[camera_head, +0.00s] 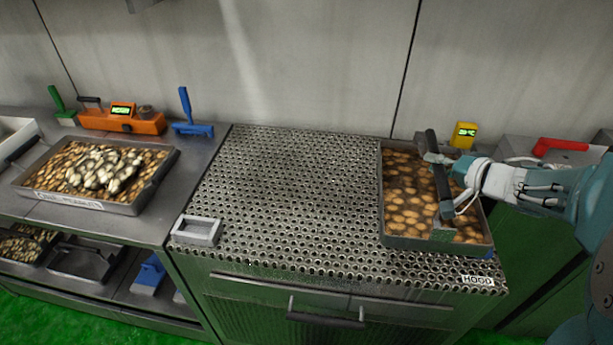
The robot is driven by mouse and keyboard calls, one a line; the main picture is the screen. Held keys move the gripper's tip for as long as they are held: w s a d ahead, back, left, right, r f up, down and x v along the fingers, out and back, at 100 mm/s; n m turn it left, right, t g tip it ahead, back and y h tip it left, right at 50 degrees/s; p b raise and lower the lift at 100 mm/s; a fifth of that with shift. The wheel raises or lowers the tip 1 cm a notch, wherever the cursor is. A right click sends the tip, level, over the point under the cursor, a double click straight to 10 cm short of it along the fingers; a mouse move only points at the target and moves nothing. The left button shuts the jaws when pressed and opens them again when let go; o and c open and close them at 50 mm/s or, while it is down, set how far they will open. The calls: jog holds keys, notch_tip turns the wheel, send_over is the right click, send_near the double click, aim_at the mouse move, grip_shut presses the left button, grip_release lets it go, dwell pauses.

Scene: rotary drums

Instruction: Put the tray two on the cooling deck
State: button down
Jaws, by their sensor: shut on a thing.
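A metal tray (405,243) full of brown nuts is at the right side of the perforated metal deck (290,190). I cannot read a number on this tray. A dark bar handle (436,165) spans it from back to front. My gripper (449,183) comes from the right and is shut on this handle. The tray looks level and is over or on the deck's right edge; I cannot tell whether it touches the deck. My gripper and the handle hide part of the nuts.
Another tray (170,170) with nuts and a pale heap stands on the left counter. A small empty metal box (196,230) sits at the deck's front left. A yellow meter (464,134) stands behind the held tray. The deck's middle is clear.

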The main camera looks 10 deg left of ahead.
aim_at(381, 170)
jog(key=shift+w+a+r, duration=0.1)
jog(key=shift+w, duration=0.15)
jog(key=shift+d, duration=0.6)
jog(key=shift+w+d+f, duration=0.1)
jog(key=shift+d+f, duration=0.05)
jog(key=shift+f, duration=0.05)
jog(key=w+a+f, duration=0.1)
jog(key=a, duration=0.2)
jog(key=w+a+f, duration=0.1)
jog(key=a, duration=0.3)
jog(key=w+a+f, duration=0.1)
jog(key=a+f, duration=0.1)
jog(key=a, duration=0.1)
jog(key=shift+w+a+f, duration=0.1)
jog(key=shift+w+a, duration=0.1)
jog(key=shift+a, duration=0.05)
jog(key=f, duration=0.2)
jog(key=w+f, duration=0.1)
jog(key=shift+a+f, duration=0.2)
jog(key=shift+a, duration=0.15)
jog(key=f, duration=0.1)
jog(key=a+f, duration=0.1)
jog(key=f, duration=0.3)
jog(key=shift+w+a, duration=0.35)
jog(key=shift+w, duration=0.05)
jog(key=shift+c, duration=2.3)
grip_release()
jog(key=shift+s+a+f, duration=0.1)
jog(key=shift+f, duration=0.05)
jog(key=shift+a, duration=0.25)
